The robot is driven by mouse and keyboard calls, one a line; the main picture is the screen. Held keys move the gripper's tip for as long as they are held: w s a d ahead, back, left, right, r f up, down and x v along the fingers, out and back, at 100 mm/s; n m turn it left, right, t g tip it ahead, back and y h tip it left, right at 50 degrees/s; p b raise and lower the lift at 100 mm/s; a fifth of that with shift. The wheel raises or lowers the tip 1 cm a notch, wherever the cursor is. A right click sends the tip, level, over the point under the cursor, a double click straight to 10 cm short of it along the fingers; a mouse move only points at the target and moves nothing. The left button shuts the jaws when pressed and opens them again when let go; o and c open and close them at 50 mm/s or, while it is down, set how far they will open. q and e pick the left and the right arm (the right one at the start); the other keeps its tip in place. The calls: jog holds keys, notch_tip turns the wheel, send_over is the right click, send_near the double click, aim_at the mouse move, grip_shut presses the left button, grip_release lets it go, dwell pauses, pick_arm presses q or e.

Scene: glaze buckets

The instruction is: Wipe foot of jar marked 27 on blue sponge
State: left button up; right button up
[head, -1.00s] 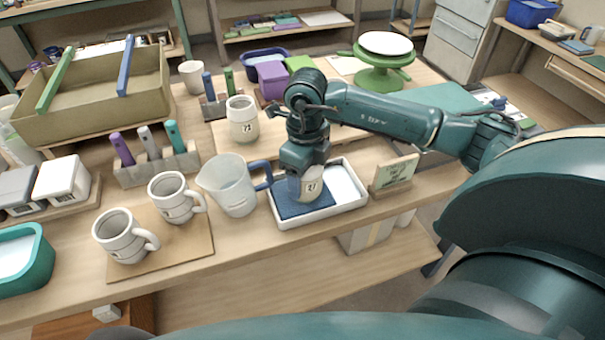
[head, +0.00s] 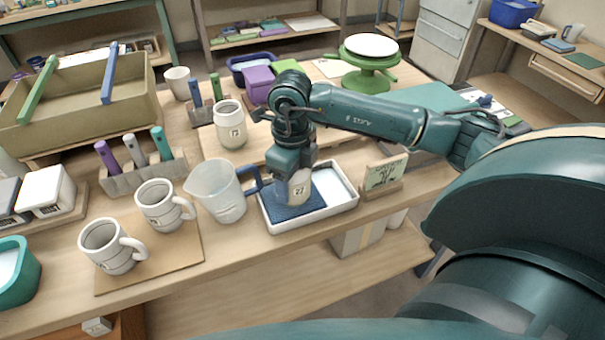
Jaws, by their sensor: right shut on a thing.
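A cream jar (head: 300,193) with a dark number label that looks like 27, though the digits are small, is upright over the blue sponge (head: 287,213). Its foot appears to rest on the sponge, but any small gap cannot be told. The sponge lies in the left part of a white tray (head: 334,211). My right gripper (head: 296,173) comes down from above and is shut on the jar's upper part, hiding its rim. My left gripper is not in view.
A clear pitcher (head: 217,192) with a blue handle stands close to the tray's left side. Two mugs (head: 163,205) stand on a board farther left. Another labelled jar (head: 230,125) stands behind, and a small sign (head: 385,172) stands to the right of the tray.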

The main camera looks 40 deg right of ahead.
aim_at(309, 174)
jog(key=shift+w+a+f, duration=0.1)
jog(key=shift+w+a, duration=0.1)
jog(key=shift+a, duration=0.75)
jog(key=shift+w+a, duration=0.2)
jog(key=shift+a, duration=0.75)
jog(key=shift+s+d+b, duration=0.2)
jog(key=shift+d+b, duration=0.05)
jog(key=shift+d, duration=0.7)
jog(key=shift+s+d+b, duration=0.2)
jog(key=shift+d, duration=0.7)
jog(key=shift+s+d+b, duration=0.15)
jog(key=shift+s+d, duration=0.05)
jog(key=shift+d, duration=0.65)
jog(key=shift+s+d+b, duration=0.15)
jog(key=shift+s+d, duration=0.05)
jog(key=shift+d, duration=0.6)
jog(key=shift+w+a+r, duration=0.1)
jog(key=shift+w+a, duration=0.1)
jog(key=shift+a, duration=0.45)
jog(key=shift+w+a+r, duration=0.1)
jog(key=shift+w+a, duration=0.05)
jog(key=shift+a, duration=0.45)
jog(key=shift+w+a, duration=0.25)
jog(key=shift+a, duration=0.85)
jog(key=shift+w+a, duration=0.25)
jog(key=shift+a, duration=0.85)
jog(key=shift+r, duration=0.1)
notch_tip(309, 174, up, 7)
jog(key=p, duration=0.4)
jog(key=shift+p, duration=0.35)
